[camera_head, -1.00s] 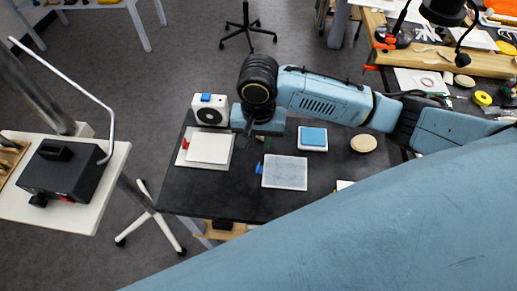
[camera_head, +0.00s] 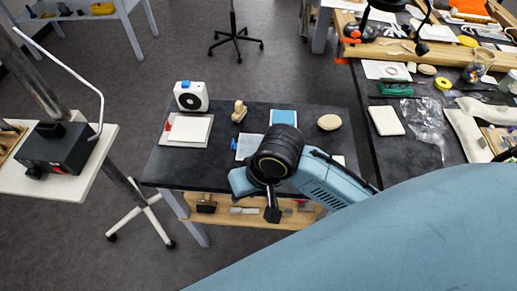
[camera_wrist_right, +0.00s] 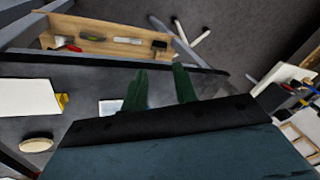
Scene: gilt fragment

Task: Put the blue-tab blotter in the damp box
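The blue-tab blotter (camera_head: 247,143), a pale sheet with a blue tab at its left, lies on the dark table, partly hidden by my right arm in the head view. My right gripper (camera_head: 272,214) is in front of it, above the table's front edge, pointing down. In the right wrist view its two green fingers (camera_wrist_right: 160,85) are apart with nothing held between them. A pale, bluish patch (camera_wrist_right: 110,107) shows behind the fingers; I cannot tell what it is. I cannot make out a damp box. My left gripper is out of view.
A red-tab blotter (camera_head: 186,130), fan-like white box (camera_head: 191,96), wooden stamp (camera_head: 239,111), blue pad (camera_head: 284,117) and oval disc (camera_head: 330,122) stand on the table. A yellow-tab blotter (camera_wrist_right: 28,97) lies there too. A wooden shelf (camera_head: 230,209) holds tools under the front edge.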

